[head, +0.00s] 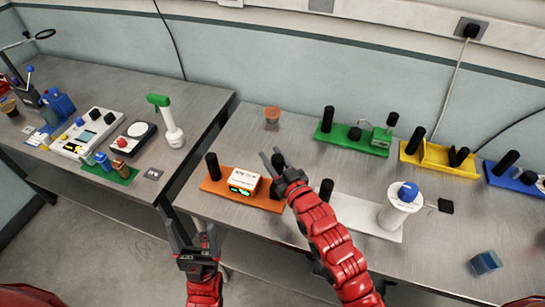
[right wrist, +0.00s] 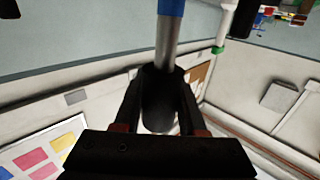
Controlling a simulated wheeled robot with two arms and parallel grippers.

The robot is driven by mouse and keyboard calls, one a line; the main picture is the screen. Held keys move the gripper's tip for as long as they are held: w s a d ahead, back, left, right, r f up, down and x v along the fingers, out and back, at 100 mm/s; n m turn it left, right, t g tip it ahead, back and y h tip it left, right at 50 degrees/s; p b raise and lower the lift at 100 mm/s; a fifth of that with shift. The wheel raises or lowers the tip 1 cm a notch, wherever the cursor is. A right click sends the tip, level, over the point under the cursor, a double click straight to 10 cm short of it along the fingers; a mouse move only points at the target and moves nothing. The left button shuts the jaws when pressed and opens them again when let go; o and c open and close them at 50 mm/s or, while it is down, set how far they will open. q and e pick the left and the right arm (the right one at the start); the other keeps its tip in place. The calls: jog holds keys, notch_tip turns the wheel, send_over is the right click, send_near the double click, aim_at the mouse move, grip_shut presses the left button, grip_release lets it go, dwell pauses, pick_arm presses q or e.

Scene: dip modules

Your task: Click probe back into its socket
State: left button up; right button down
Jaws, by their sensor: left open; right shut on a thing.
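My right gripper (head: 275,162) is over the back right part of the orange base (head: 214,187). In the right wrist view its fingers are shut on a dark cylindrical piece (right wrist: 158,95) with a metal shaft and a blue end, which looks like the probe. In the head view the held piece is small and mostly hidden by the fingers; I cannot tell if it touches anything below. The orange base carries a white box (head: 243,181) with a lit green display and black posts. The socket cannot be made out. My left gripper (head: 190,235) is open and empty, in front of the table gap.
To the right stand a white base (head: 345,212) with a blue-topped cylinder (head: 400,203), then green (head: 345,140), yellow (head: 437,160) and blue (head: 508,178) bases with black posts. A blue block (head: 486,262) lies front right. An orange cup (head: 272,114) stands behind. The left table holds instruments.

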jog(key=shift+f+b, duration=0.85)
jog(key=shift+b, duration=0.35)
dwell(1.1)
jog(key=shift+f+b, duration=1.9)
jog(key=shift+f, duration=0.35)
dwell(1.1)
grip_release()
dwell(0.6)
jog(key=shift+r, duration=0.2)
notch_tip(320, 180, up, 9)
jog(key=p, duration=0.2)
dwell(0.8)
